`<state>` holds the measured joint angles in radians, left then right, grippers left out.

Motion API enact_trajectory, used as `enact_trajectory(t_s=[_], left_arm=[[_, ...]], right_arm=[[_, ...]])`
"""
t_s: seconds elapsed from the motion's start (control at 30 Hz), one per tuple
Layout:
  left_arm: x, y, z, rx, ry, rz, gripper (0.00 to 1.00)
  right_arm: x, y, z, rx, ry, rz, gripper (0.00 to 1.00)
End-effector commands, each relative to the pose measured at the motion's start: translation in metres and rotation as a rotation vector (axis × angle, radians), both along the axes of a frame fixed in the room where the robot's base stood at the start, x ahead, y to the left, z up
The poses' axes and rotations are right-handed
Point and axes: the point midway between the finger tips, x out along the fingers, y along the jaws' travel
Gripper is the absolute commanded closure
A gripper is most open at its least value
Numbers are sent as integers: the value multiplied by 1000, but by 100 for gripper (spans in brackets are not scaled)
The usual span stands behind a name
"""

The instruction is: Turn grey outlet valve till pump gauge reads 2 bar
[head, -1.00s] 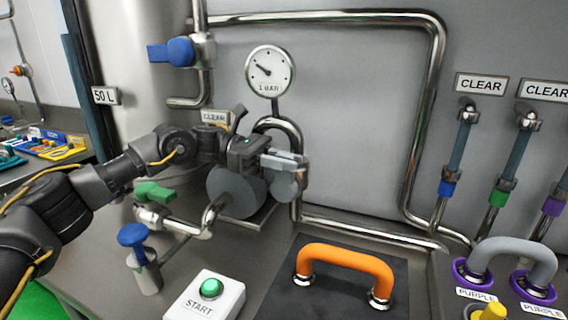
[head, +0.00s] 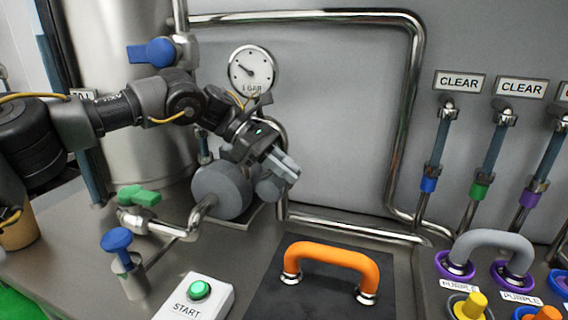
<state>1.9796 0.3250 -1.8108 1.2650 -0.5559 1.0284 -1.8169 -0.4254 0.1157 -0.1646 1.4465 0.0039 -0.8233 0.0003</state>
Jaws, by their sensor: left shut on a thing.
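The grey outlet valve handle (head: 284,166) is on the pipework just right of the pump (head: 221,191), tilted down to the right. My left gripper (head: 277,160) is shut on this handle, and its fingers hide part of it. The round white pump gauge (head: 252,69) stands above, lettered "1 BAR" on its face. Its dark needle points to the upper left; the scale marks are too small to read exactly. My right gripper is not in view.
A blue valve (head: 153,53) is on the upper left pipe. A green valve (head: 139,195), a blue knob (head: 117,240) and a START button box (head: 196,299) stand in front. An orange handle (head: 332,258) lies right of them. A grey hose bridge (head: 496,244) is at the right.

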Motion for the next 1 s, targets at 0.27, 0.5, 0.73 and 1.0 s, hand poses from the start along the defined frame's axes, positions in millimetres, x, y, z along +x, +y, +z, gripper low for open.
enact_trajectory(t_s=[0.27, 0.5, 0.73, 1.0], left_arm=[[0, 0, -1, 11, -3, 1, 100], [0, 0, -1, 10, -2, 1, 74], [0, -1, -1, 10, -3, 0, 60], [3, 7, 5, 9, -4, 2, 60]], right_arm=[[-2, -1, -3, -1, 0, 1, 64], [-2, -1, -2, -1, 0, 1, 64], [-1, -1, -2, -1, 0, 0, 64], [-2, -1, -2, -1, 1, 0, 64]])
